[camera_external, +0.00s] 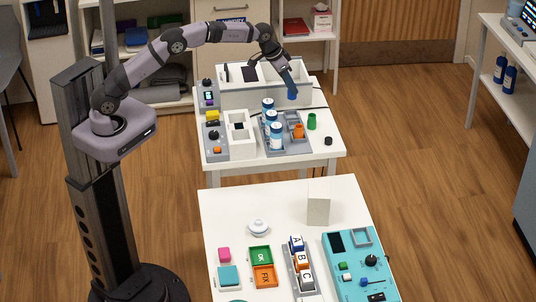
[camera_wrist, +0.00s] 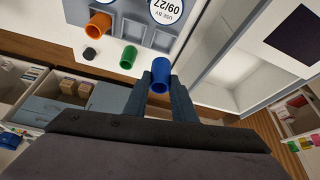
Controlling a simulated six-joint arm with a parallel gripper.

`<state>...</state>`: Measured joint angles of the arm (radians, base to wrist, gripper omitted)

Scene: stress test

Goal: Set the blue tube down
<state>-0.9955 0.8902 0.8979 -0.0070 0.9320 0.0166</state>
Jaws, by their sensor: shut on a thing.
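The blue tube (camera_external: 292,95) is held at the end of my gripper (camera_external: 288,80), above the right end of the far white table (camera_external: 322,138). In the wrist view the blue tube (camera_wrist: 160,72) sits between the two fingers of my gripper (camera_wrist: 159,86), with its open end showing. Whether the tube touches anything below is hard to tell.
A large white bin (camera_external: 240,98) stands behind and left of the blue tube. Blue-capped bottles (camera_external: 276,134) stand in the rack. A black cap (camera_external: 328,141) lies near the table's right edge. A nearer white table (camera_external: 225,205) holds trays and blocks.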

